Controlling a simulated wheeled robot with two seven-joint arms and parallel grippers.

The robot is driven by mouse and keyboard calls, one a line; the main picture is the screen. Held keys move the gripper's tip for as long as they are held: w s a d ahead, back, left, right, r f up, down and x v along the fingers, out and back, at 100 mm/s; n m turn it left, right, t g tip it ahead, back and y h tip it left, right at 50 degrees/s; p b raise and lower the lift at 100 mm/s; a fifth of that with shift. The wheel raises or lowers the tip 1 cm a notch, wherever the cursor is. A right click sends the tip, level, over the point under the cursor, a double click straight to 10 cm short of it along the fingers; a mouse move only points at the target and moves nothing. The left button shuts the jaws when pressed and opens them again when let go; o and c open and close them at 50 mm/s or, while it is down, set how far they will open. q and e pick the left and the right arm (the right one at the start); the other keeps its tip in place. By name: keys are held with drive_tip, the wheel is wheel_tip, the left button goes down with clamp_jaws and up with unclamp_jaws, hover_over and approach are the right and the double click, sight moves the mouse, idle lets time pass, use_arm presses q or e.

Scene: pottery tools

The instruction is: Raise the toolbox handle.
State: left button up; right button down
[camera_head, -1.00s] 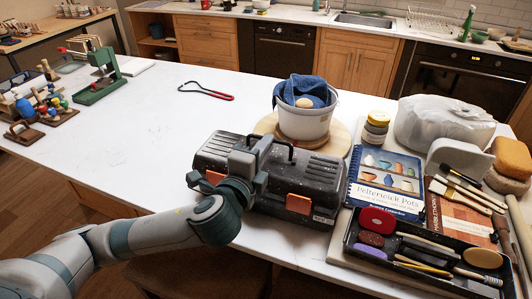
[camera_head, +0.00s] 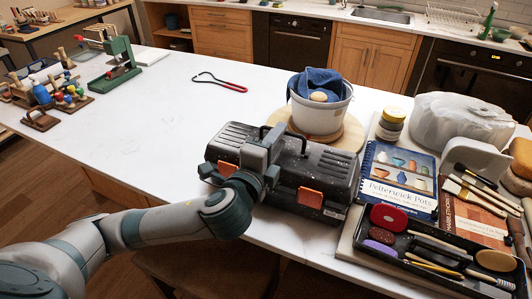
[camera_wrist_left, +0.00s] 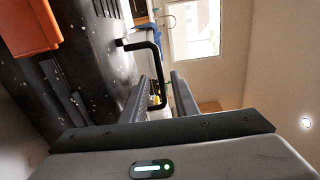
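The black speckled toolbox (camera_head: 325,163) with orange latches sits shut near the front edge of the white table. Its black handle (camera_head: 305,137) stands up from the lid, partly hidden by my left gripper (camera_head: 272,135), which is over the lid's middle. In the left wrist view the handle (camera_wrist_left: 152,48) shows as a bent black bar, its lower part reaching between the two fingers (camera_wrist_left: 160,95). A gap shows between the fingers, and I cannot see them pressing on the bar. The toolbox (camera_wrist_left: 45,75) fills the left of that view. My right gripper is not in view.
A grey pot (camera_head: 320,115) with a blue cloth stands on a round board just behind the toolbox. A book (camera_head: 400,180) and a black tool tray (camera_head: 365,245) lie close on the right. A red-handled tool (camera_head: 218,82) lies behind. The table's left middle is clear.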

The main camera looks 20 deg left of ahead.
use_arm(q)
drive_tip(key=shift+s, duration=0.45)
drive_tip(key=s+r+p, duration=0.1)
drive_tip(key=s+p, duration=1.2)
drive_tip(key=s, duration=0.3)
drive_tip(key=shift+s+a, duration=0.2)
drive_tip(key=shift+f, duration=0.1)
